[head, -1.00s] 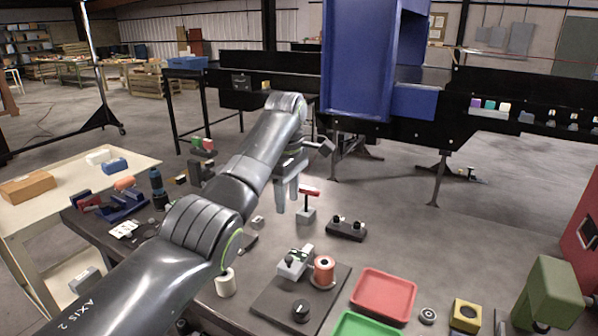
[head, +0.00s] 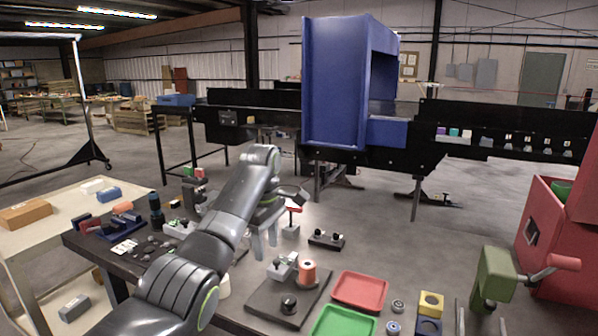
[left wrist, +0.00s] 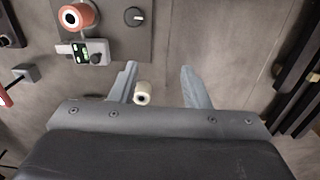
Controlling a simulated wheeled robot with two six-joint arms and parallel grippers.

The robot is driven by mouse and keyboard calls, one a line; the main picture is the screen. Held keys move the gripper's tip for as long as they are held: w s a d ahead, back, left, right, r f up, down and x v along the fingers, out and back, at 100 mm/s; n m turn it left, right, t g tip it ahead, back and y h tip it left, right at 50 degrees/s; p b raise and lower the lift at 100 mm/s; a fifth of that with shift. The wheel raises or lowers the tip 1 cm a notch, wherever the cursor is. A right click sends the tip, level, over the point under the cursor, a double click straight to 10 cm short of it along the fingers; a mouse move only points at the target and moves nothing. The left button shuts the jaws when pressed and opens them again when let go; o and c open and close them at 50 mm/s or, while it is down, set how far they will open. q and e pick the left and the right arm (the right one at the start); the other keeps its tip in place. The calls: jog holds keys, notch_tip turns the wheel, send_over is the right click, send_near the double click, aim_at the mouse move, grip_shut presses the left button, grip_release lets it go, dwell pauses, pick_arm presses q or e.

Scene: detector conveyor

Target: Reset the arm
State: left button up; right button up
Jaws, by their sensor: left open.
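My left arm comes in from the lower left in the head view and reaches over the dark workbench. Its gripper (head: 259,247) points down above the bench, partly covered by my own arm. In the left wrist view the two fingers (left wrist: 159,86) stand apart with nothing held between them. A small white roll (left wrist: 142,93) shows beside one finger, below the gripper. My right gripper is in neither view.
A blue detector housing (head: 335,90) stands over the black conveyor behind.

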pick_arm(q)
jog(key=s+a+f+m+t, duration=0.15)
jog(key=a+f, duration=0.25)
jog(key=f, duration=0.5)
jog(key=s+a+f+m+g, duration=0.1)
jog(key=s+a+f+m, duration=0.15)
jog(key=f, duration=0.65)
jog(key=s+a+f+m+t, duration=0.1)
jog(key=s+a+f, duration=0.6)
jog(key=s+f, duration=0.25)
jog(key=s+a+f+m+t, duration=0.1)
jog(key=s+a+f+m, duration=0.15)
jog(key=s, duration=0.45)
jog(key=s+a+f+m, duration=0.1)
jog(key=s+a+f, duration=0.2)
jog(key=s, duration=0.5)
jog(key=s+a+r+m+y, duration=0.1)
jog(key=s+a+r+m, duration=0.1)
jog(key=s, duration=0.6)
jog(key=s+a+r+m+y, duration=0.1)
jog(key=s+a+r+m, duration=0.15)
jog(key=s, duration=0.65)
notch_tip(320, 180, down, 25)
jog(key=a+n, duration=0.1)
jog(key=s+d+f+g+b, duration=0.1)
jog(key=s+f, duration=1.4)
jog(key=f, duration=0.1)
jog(key=shift+f+h, duration=0.2)
jog(key=shift+h, duration=0.2)
